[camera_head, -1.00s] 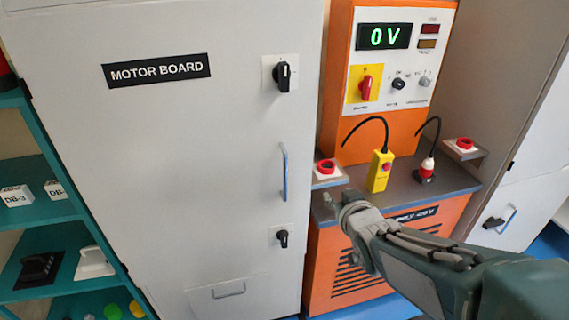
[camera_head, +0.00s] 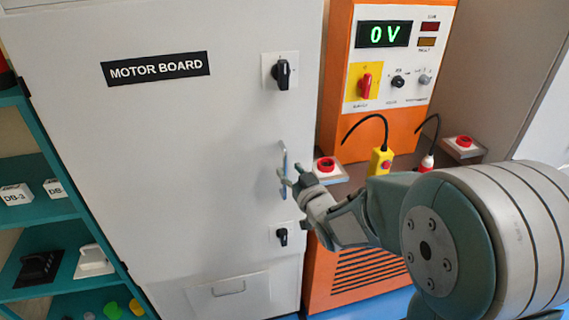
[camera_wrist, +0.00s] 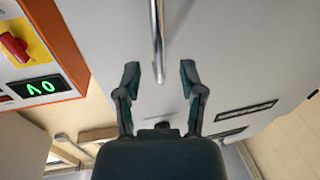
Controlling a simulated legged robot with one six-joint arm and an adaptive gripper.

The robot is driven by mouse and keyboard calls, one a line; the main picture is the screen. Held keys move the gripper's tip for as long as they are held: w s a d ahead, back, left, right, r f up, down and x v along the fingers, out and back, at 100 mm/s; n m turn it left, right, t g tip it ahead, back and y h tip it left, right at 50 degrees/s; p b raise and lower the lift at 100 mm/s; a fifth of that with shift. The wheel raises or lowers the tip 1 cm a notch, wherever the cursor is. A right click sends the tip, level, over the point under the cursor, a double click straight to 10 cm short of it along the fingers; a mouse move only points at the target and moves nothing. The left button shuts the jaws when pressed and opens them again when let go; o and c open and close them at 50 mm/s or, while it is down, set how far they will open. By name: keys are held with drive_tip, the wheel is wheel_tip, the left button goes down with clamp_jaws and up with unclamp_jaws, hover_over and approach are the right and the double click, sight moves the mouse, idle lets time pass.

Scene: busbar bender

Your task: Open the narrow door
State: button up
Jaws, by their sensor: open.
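A pale grey cabinet door (camera_head: 200,150) labelled MOTOR BOARD stands shut at the left-centre of the head view. Its vertical bar handle (camera_head: 283,160) is near the door's right edge, between two black rotary knobs. My gripper (camera_head: 291,177) is at the lower part of the handle, open and with nothing held. In the wrist view, the handle (camera_wrist: 157,35) comes down from the top, and its end lies between the two spread fingers of my gripper (camera_wrist: 159,76). A gap shows on both sides; I cannot tell the exact depth.
An orange power unit (camera_head: 340,110) with a 0 V display stands right of the door. A teal shelf (camera_head: 75,195) with small items is at the left.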

sight(286, 165)
drive_tip(key=shift+x, duration=1.85)
drive_tip(key=shift+c, duration=0.3)
clamp_jaws()
drive_tip(key=shift+s, duration=0.1)
